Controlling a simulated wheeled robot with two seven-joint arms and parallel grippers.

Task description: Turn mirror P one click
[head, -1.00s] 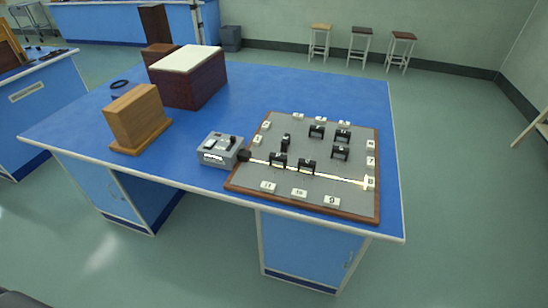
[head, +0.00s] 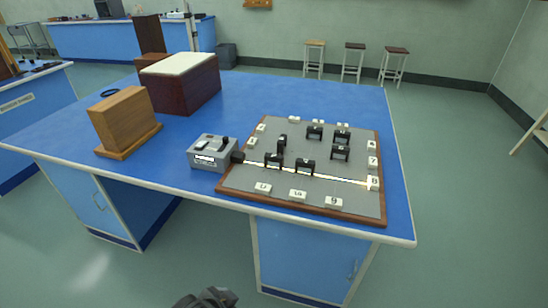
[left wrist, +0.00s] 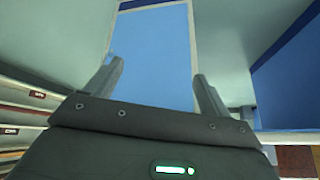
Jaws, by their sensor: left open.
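Several small black mirror mounts stand on a grey board (head: 310,192) with a wooden rim. Two of them, the left front mount (head: 273,160) and the right front mount (head: 305,166), stand at a bright beam. The others include a mount at the left (head: 282,141), two at the back (head: 314,132) (head: 342,136) and one at the right (head: 340,153). Their letters are too small to read, so I cannot tell which is mirror P. My left gripper (left wrist: 158,72) is open and empty, away from the board. My right gripper is not identifiable in view.
A grey lamp box (head: 213,152) stands left of the board; its beam crosses to tile 8 (head: 373,183). Numbered tiles line the rim. A wooden block (head: 122,118) and a dark red box (head: 180,85) stand farther left. The blue bench's front edge is clear.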

